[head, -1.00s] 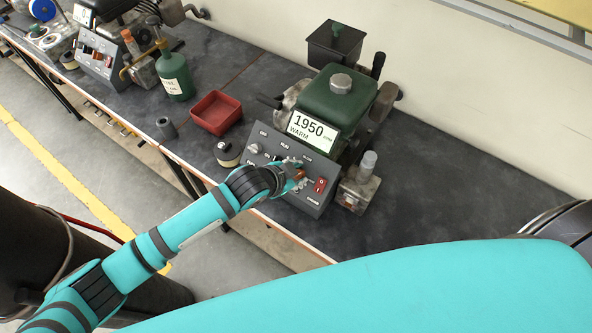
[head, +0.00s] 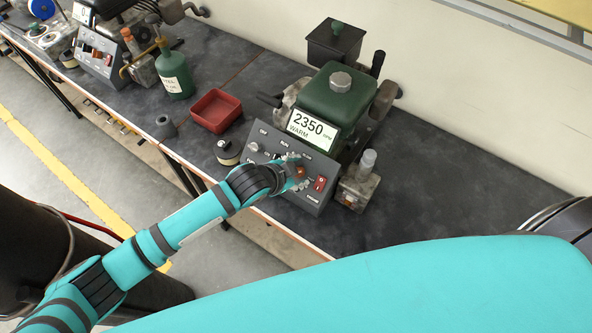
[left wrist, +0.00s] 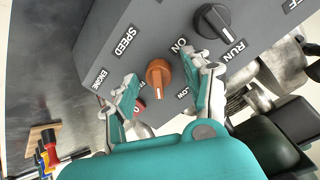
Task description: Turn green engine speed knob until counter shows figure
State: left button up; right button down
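The green engine (head: 338,100) stands on the bench with a sloped grey control panel (head: 262,160) in front. Its white counter (head: 313,127) reads 2350 rpm, with WARM below. The orange speed knob (left wrist: 158,76) is in the left wrist view, beside the label SPEED; a little of it shows in the head view (head: 300,172). My left gripper (head: 292,172) is at the panel. In the left wrist view its two fingers (left wrist: 163,73) stand apart on either side of the knob, with gaps visible. My right gripper is not in view.
A black knob (left wrist: 212,22) is close to one finger. A red switch (head: 320,183) sits right of the speed knob. A red tray (head: 214,110), a green oil can (head: 174,75) and a second engine panel (head: 100,52) are to the left.

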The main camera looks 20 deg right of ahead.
pick_arm(q)
jog(key=v, duration=1.2)
dwell(0.3)
